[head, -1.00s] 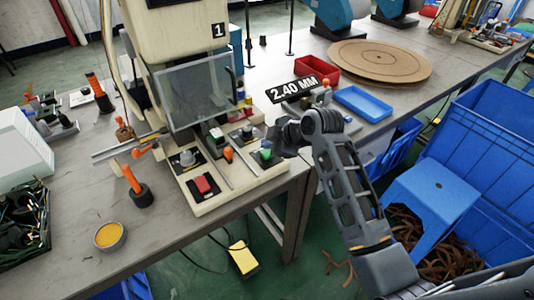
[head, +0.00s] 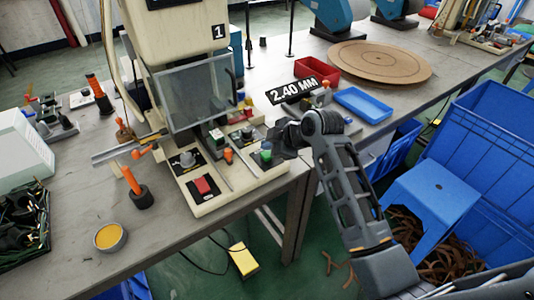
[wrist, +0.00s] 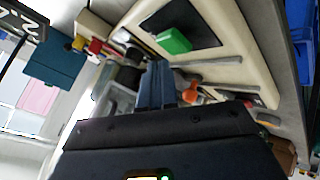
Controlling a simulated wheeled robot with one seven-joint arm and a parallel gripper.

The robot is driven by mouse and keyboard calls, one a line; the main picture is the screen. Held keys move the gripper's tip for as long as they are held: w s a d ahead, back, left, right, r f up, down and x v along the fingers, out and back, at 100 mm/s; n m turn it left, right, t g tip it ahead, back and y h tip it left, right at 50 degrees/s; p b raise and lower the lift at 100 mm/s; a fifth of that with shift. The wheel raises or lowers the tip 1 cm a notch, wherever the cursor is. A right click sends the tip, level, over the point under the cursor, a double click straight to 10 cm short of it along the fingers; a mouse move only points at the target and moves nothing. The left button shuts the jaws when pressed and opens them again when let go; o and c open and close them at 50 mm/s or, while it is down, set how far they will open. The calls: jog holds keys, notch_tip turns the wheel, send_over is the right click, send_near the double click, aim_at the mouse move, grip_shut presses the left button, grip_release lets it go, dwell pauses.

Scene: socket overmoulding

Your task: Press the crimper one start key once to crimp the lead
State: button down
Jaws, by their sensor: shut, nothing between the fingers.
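Crimper one (head: 190,35), a cream machine marked 1 with a clear guard (head: 195,92), stands on the bench. Its base panel carries a green key (head: 265,154) at the right and a red key (head: 202,186) at the front; I cannot read which is marked start. My gripper (head: 283,140) is shut and empty, just right of and slightly behind the green key in the head view. In the wrist view the closed fingers (wrist: 160,84) show below the green key (wrist: 174,40), apart from it in the picture. Whether a lead sits in the crimper is not clear.
An orange-handled tool (head: 135,188) and a round yellow tin (head: 109,237) stand left of the base. A 2.40 MM sign (head: 291,90), red tray (head: 318,70) and blue tray (head: 363,104) lie behind my arm. A blue stool (head: 432,195) and blue bins are at right.

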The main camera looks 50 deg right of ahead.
jog(key=shift+f, duration=0.1)
dwell(0.7)
jog(key=shift+f, duration=0.3)
jog(key=shift+f+b, duration=0.55)
jog(key=shift+f, duration=0.05)
dwell(0.8)
jog(key=shift+r, duration=0.1)
jog(key=shift+r+p, duration=0.9)
notch_tip(320, 180, up, 5)
jog(key=p, duration=0.4)
jog(key=shift+r, duration=0.1)
dwell(0.8)
